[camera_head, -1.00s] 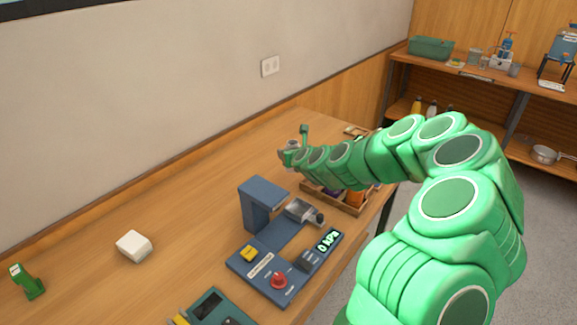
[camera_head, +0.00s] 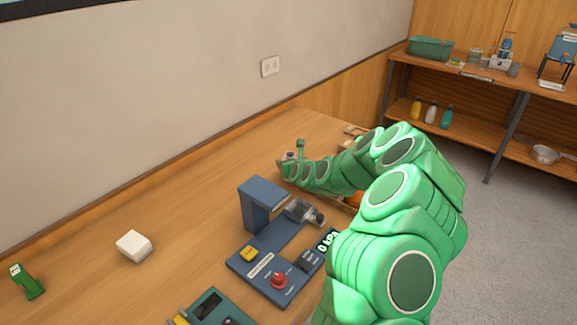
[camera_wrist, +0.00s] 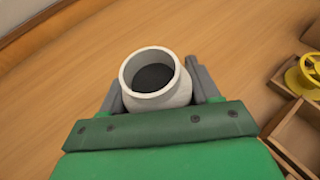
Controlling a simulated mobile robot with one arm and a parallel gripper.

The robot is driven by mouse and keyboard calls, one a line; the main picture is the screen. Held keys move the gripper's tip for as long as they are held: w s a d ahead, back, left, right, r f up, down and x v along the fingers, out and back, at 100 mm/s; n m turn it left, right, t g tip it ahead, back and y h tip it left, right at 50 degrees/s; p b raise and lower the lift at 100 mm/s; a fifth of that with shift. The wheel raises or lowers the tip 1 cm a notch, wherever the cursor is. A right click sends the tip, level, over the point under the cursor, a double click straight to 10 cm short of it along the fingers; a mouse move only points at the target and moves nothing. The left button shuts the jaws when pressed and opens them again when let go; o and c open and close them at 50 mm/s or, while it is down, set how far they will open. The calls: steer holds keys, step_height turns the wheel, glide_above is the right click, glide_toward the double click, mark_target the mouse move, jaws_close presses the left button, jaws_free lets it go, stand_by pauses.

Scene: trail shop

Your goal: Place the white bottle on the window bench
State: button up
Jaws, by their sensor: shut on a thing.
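My gripper (camera_head: 287,163) is shut on a white round vessel (camera_wrist: 156,78) with a wide rim and a dark inside or top. The wrist view shows the vessel between the two grey fingers, over the wooden bench (camera_head: 180,210). Whether it touches the wood is not clear. In the head view my gripper is over the far part of this bench, and the vessel is small and hard to make out there. A white bottle (camera_head: 431,112) stands on the lower shelf at the back right, between a yellow bottle (camera_head: 416,108) and a teal bottle (camera_head: 446,117), away from my gripper.
A blue device (camera_head: 262,206) with a red knob stands mid-bench. A white block (camera_head: 133,246) and a green object (camera_head: 27,282) lie left. A wooden compartment tray (camera_wrist: 298,133) with a yellow wheel-like part (camera_wrist: 303,75) is right of the vessel. Bench between wall and device is clear.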

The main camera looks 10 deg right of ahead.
steer(key=shift+f, duration=0.55)
steer(key=shift+f, duration=0.15)
steer(key=o, duration=1.3)
steer(key=shift+s+r, duration=0.3)
steer(key=shift+s, duration=0.05)
steer(key=shift+v, duration=5.7)
